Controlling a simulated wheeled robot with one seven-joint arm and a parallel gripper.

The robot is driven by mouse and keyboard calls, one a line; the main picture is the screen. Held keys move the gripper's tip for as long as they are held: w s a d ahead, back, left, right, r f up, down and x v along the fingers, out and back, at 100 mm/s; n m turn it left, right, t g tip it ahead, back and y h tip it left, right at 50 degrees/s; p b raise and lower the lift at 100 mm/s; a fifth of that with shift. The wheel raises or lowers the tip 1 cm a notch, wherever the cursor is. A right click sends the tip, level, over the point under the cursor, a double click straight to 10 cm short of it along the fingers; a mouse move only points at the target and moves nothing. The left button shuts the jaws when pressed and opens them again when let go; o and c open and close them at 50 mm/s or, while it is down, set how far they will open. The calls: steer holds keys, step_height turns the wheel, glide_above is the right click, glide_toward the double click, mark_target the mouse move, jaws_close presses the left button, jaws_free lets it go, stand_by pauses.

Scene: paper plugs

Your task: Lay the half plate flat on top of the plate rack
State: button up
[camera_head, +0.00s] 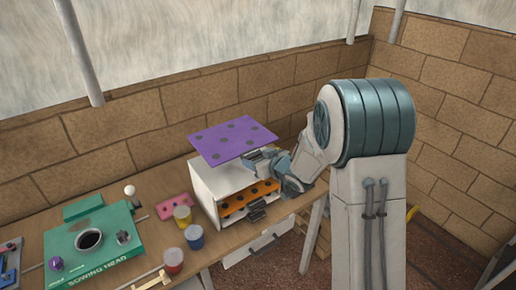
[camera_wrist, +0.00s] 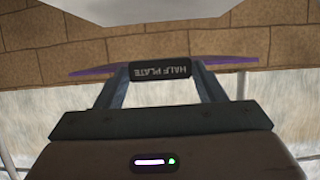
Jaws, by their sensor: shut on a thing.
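The half plate is a thin purple sheet (camera_head: 232,138) with dark holes. My gripper (camera_head: 268,160) is shut on its dark front handle, which reads "HALF PLATE" in the wrist view (camera_wrist: 160,70). Purple edges of the sheet show on both sides of the handle there. The plate rack is a white box (camera_head: 204,193) on the bench, with an orange perforated plate (camera_head: 248,198) in its open front. The half plate is roughly level and appears raised above the rack's top, set toward the back. The exact gap cannot be told.
A green "Sowing Head" box (camera_head: 95,245) lies further left. A brick wall (camera_head: 150,128) runs close behind the bench (camera_head: 140,185).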

step_height(320, 180, down, 8)
steer(key=b, duration=0.5)
steer(key=shift+r, duration=0.2)
steer(key=shift+s+f+b, duration=0.1)
steer(key=shift+f+b, duration=0.5)
steer(key=shift+b, duration=0.1)
steer(key=o, duration=1.2)
steer(key=shift+s, duration=0.15)
